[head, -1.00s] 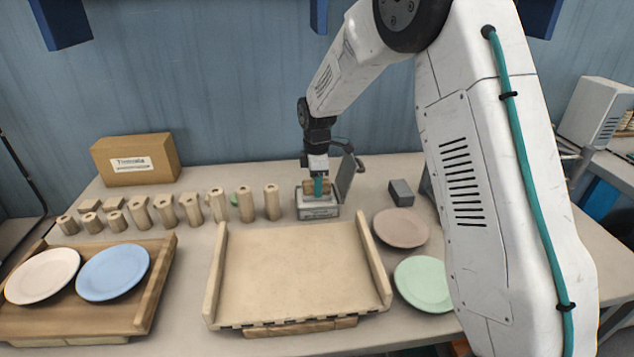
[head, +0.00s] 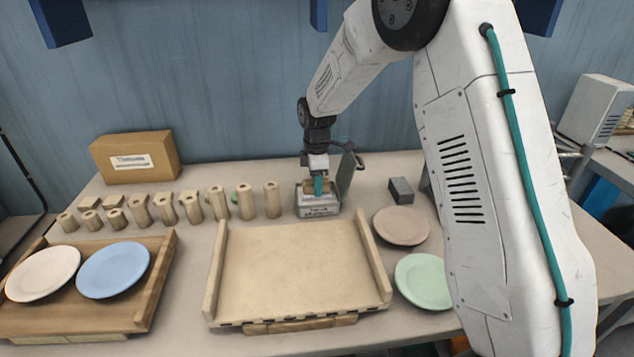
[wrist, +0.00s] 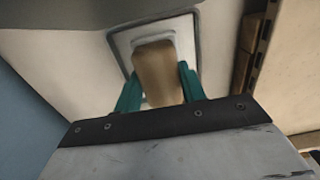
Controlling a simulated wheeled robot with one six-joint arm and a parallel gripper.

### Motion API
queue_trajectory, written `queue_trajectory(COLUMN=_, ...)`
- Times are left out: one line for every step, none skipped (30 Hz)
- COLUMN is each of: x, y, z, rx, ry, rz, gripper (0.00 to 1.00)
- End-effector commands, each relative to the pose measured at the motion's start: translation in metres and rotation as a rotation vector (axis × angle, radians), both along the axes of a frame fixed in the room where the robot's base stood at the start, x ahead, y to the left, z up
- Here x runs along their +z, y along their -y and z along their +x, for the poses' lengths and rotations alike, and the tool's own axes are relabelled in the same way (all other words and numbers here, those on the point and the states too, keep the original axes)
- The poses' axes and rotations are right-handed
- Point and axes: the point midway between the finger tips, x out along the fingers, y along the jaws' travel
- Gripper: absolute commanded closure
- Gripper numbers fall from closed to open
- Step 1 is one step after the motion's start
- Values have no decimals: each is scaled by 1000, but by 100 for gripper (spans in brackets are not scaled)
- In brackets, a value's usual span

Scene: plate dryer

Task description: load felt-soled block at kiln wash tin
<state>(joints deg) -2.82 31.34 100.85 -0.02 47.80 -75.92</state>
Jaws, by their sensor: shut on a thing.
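The kiln wash tin (head: 319,209) is a small grey box with a dark label on its front, standing behind the wooden tray. Its lid (head: 346,172) stands open at the right. My gripper (head: 318,186) points down over the tin, with its teal fingers inside or just above the opening. In the wrist view my gripper (wrist: 160,88) is shut on a tan wooden block (wrist: 158,72), one finger on each side. The pale rim of the tin (wrist: 122,42) surrounds the block there. The block's underside is hidden, so I cannot tell if its sole touches the tin's floor.
A wide wooden tray (head: 212,280) lies in front of the tin. Several wooden posts (head: 191,206) stand to the left. A grey block (head: 400,190), a brown plate (head: 401,226) and a green plate (head: 424,281) lie to the right. A cardboard box (head: 135,158) stands at the back left.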

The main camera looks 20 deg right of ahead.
Motion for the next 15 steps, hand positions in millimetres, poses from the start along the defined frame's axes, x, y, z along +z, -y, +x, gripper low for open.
queue_trajectory(x=1, y=0, z=0, rx=0, ry=0, rz=0, gripper=96)
queue_trajectory(x=2, y=0, z=0, rx=0, ry=0, rz=0, gripper=96)
queue_trajectory(x=4, y=0, z=0, rx=0, ry=1, rz=0, gripper=96)
queue_trajectory(x=6, y=0, z=0, rx=0, ry=1, rz=0, gripper=96)
queue_trajectory(x=8, y=0, z=0, rx=0, ry=1, rz=0, gripper=96)
queue_trajectory(x=11, y=0, z=0, rx=0, ry=1, rz=0, gripper=96)
queue_trajectory(x=14, y=0, z=0, rx=0, ry=1, rz=0, gripper=96)
queue_trajectory(x=16, y=0, z=0, rx=0, ry=1, rz=0, gripper=96)
queue_trajectory(x=19, y=0, z=0, rx=0, ry=1, rz=0, gripper=96)
queue_trajectory(x=22, y=0, z=0, rx=0, ry=2, rz=0, gripper=96)
queue_trajectory(x=25, y=0, z=0, rx=0, ry=2, rz=0, gripper=96)
queue_trajectory(x=28, y=0, z=0, rx=0, ry=1, rz=0, gripper=96)
queue_trajectory(x=30, y=0, z=0, rx=0, ry=1, rz=0, gripper=96)
queue_trajectory(x=32, y=0, z=0, rx=0, ry=1, rz=0, gripper=96)
queue_trajectory(x=36, y=0, z=0, rx=0, ry=1, rz=0, gripper=96)
